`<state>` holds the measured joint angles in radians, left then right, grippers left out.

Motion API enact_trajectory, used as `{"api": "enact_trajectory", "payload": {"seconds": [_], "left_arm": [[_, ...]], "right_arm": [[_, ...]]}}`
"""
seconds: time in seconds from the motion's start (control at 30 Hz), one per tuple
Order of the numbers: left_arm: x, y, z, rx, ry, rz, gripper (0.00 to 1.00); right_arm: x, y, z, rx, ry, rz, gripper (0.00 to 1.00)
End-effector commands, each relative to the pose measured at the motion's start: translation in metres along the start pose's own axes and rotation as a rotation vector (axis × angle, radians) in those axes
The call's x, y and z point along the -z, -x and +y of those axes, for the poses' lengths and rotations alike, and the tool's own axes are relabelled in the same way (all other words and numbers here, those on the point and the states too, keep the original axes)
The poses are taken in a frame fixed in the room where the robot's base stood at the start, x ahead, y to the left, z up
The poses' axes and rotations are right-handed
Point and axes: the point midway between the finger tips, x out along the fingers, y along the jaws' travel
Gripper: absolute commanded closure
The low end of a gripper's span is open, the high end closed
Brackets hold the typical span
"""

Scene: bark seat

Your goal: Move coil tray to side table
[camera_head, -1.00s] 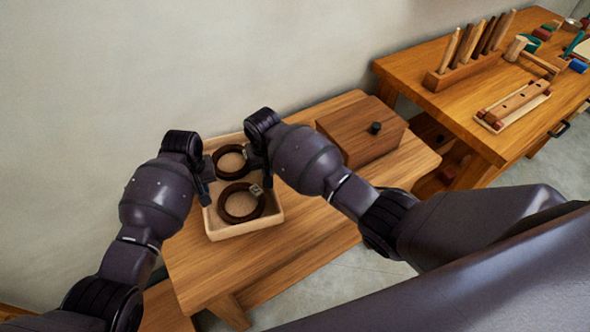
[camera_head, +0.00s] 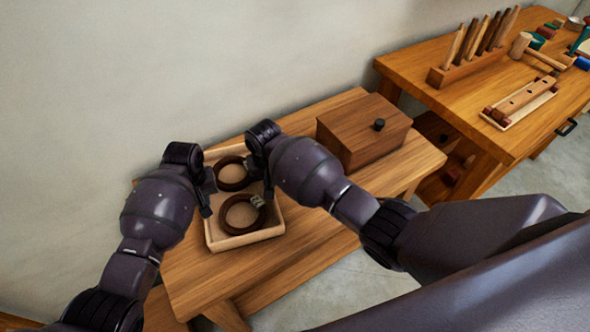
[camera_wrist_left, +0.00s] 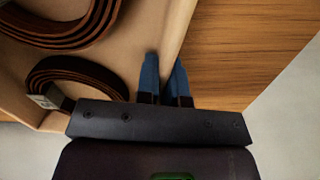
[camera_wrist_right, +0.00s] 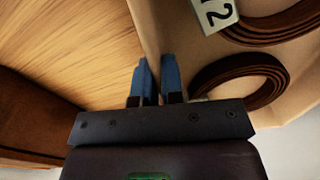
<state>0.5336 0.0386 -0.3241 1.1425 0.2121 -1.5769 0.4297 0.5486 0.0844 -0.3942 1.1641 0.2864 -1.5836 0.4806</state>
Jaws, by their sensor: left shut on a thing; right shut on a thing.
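The coil tray (camera_head: 248,239) is a pale shallow box at the left part of the low wooden side table (camera_head: 290,257). It holds two dark brown coils, one at the back (camera_head: 232,187) and one at the front (camera_head: 225,214) with a pale tag. My left gripper (camera_head: 207,203) is shut on the tray's left wall, and the left wrist view shows its blue fingers (camera_wrist_left: 163,78) astride it. My right gripper (camera_head: 267,186) is shut on the opposite wall, with its fingers (camera_wrist_right: 158,78) astride it. The tray looks level; I cannot tell whether its underside touches the table.
A brown wooden box with a black knob (camera_head: 365,133) stands on the side table, right of the tray. A workbench (camera_head: 440,103) with a peg rack (camera_head: 465,70) and tools stands further right. The side table's front strip is clear. A wall is behind.

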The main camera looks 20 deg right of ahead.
Motion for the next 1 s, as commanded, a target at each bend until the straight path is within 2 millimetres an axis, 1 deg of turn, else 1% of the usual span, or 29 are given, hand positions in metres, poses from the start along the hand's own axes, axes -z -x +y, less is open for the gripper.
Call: {"api": "enact_trajectory", "payload": {"seconds": [0.03,0.1,0.13,0.27,0.53,0.67,0.77,0.87,1.0], "left_arm": [[-0.001,-0.005,0.000,0.001,0.000,-0.003,1.00],[-0.001,-0.010,0.000,0.001,0.000,-0.006,1.00],[-0.001,-0.007,-0.001,0.001,0.001,-0.005,0.87],[-0.001,-0.006,0.000,0.001,0.000,-0.004,0.67],[-0.001,-0.005,0.000,0.000,0.000,-0.003,0.66],[0.000,0.001,0.000,-0.001,0.000,-0.001,0.66],[0.000,0.013,0.000,-0.002,0.000,0.000,0.66],[0.000,0.030,0.000,-0.001,0.000,0.000,0.66],[0.000,0.059,0.001,-0.001,0.000,0.002,0.66]], "right_arm": [[-0.001,-0.005,0.001,-0.001,-0.001,-0.003,1.00],[-0.001,-0.010,0.001,-0.001,-0.001,-0.005,1.00],[-0.001,-0.007,0.001,-0.001,-0.001,-0.004,0.87],[-0.001,-0.006,0.001,-0.001,-0.001,-0.003,0.67],[-0.001,-0.006,0.000,0.000,0.000,-0.004,0.66],[-0.001,-0.006,0.000,0.000,0.000,-0.004,0.66],[-0.001,-0.006,0.000,0.000,0.000,-0.004,0.66],[-0.001,-0.006,0.000,0.000,0.000,-0.004,0.66],[-0.001,-0.006,0.000,0.000,0.000,-0.004,0.66]]}}
